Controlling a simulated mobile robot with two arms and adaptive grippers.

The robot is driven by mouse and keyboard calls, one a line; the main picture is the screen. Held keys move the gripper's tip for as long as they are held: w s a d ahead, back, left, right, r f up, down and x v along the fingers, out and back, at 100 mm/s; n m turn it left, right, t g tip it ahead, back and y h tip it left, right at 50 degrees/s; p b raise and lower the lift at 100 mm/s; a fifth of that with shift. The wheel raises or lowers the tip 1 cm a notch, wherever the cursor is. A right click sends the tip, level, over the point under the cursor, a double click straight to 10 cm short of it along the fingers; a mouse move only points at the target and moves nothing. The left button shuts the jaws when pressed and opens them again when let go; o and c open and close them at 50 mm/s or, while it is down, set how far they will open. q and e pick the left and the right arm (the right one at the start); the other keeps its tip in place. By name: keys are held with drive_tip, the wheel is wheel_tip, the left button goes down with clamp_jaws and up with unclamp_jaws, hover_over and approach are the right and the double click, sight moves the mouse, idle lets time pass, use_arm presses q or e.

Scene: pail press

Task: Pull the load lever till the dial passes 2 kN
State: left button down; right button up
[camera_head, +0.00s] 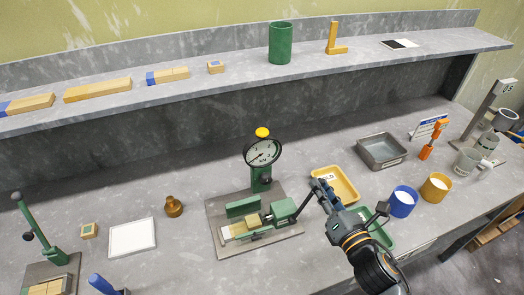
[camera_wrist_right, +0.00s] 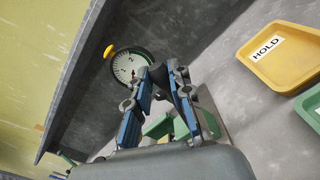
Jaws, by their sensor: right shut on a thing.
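The green press (camera_head: 262,178) stands on a grey base plate, with a round white dial (camera_head: 263,153) marked kN on its column. The dial also shows in the wrist view (camera_wrist_right: 130,66); its needle is too small to read surely. A wooden piece (camera_head: 240,228) lies in the press bed. The load lever (camera_head: 303,206) slants up to the right from the press's right side. My right gripper (camera_head: 320,188) is shut on the lever's end, which the fingers mostly hide. In the wrist view the fingers (camera_wrist_right: 160,84) close around a dark part. My left gripper is not in view.
A yellow HOLD tray (camera_head: 348,191) and a green tray (camera_head: 388,240) lie close to my right gripper. A grey metal tray (camera_head: 381,163), blue cup (camera_head: 403,211) and yellow cup (camera_head: 436,197) stand further right. A brass weight (camera_head: 173,207) and white pad (camera_head: 132,237) lie left of the press.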

drive_tip(key=shift+w+d+f+b, duration=0.25)
drive_tip(key=shift+d+f+b, duration=0.1)
drive_tip(key=shift+d, duration=0.3)
drive_tip(key=shift+w+d+f+b, duration=0.25)
drive_tip(key=shift+d+f, duration=0.1)
drive_tip(key=shift+d, duration=0.3)
drive_tip(key=shift+w+d+f+b, duration=0.2)
drive_tip(key=shift+d+f+b, duration=0.25)
drive_tip(key=shift+d+f, duration=0.1)
drive_tip(key=shift+w+d+f+b, duration=0.15)
drive_tip(key=shift+d+f+b, duration=0.25)
drive_tip(key=shift+d, duration=0.1)
